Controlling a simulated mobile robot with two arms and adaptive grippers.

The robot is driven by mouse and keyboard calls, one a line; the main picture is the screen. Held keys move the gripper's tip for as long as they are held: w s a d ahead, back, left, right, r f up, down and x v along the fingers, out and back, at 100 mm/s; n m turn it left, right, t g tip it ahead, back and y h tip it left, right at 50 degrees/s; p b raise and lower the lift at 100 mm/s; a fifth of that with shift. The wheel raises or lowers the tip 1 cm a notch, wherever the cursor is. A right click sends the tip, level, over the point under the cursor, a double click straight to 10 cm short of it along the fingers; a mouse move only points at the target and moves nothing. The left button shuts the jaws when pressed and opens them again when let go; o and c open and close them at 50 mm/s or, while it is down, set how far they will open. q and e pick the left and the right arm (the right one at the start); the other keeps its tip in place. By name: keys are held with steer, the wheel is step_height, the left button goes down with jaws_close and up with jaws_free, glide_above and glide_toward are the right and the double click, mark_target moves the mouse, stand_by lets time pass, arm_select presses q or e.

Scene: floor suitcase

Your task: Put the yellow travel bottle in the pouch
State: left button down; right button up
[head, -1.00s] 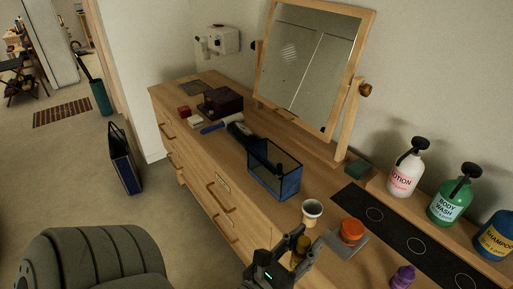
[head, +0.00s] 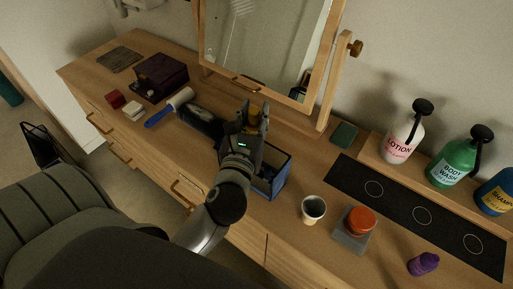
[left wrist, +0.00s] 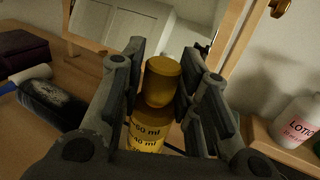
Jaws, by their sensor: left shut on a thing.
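The yellow travel bottle (head: 254,112) is held upright between the fingers of my left gripper (head: 251,122). The left wrist view shows the bottle (left wrist: 147,130) with ml marks and a brown-gold cap, between both fingers. The pouch (head: 279,180), an open-topped blue box with dark mesh sides, stands on the dresser. My left gripper and wrist cover much of it in the head view; I cannot tell whether the bottle is directly over its opening. My right gripper is not in view.
A white cup (head: 313,209), an orange-lidded jar (head: 360,222) and a purple bottle (head: 423,264) stand to the right. The mirror (head: 262,45) rises close behind.

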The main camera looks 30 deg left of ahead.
mark_target(251, 131)
arm_select(q)
steer(key=f, duration=0.2)
steer(key=s+f+b, duration=0.1)
steer(key=f, duration=0.1)
steer(key=shift+f, duration=0.5)
steer(key=f, duration=0.1)
steer(key=f+b, duration=0.1)
steer(key=shift+w+f, duration=0.2)
steer(key=shift+f, duration=0.2)
steer(key=shift+f+b, duration=0.25)
steer(key=shift+b, duration=0.1)
steer(key=shift+f, duration=0.35)
steer(key=shift+f+b, duration=0.25)
steer(key=shift+b, duration=0.1)
steer(key=c, duration=1.5)
jaws_free()
steer(key=shift+s, duration=0.1)
steer(key=shift+o, duration=0.7)
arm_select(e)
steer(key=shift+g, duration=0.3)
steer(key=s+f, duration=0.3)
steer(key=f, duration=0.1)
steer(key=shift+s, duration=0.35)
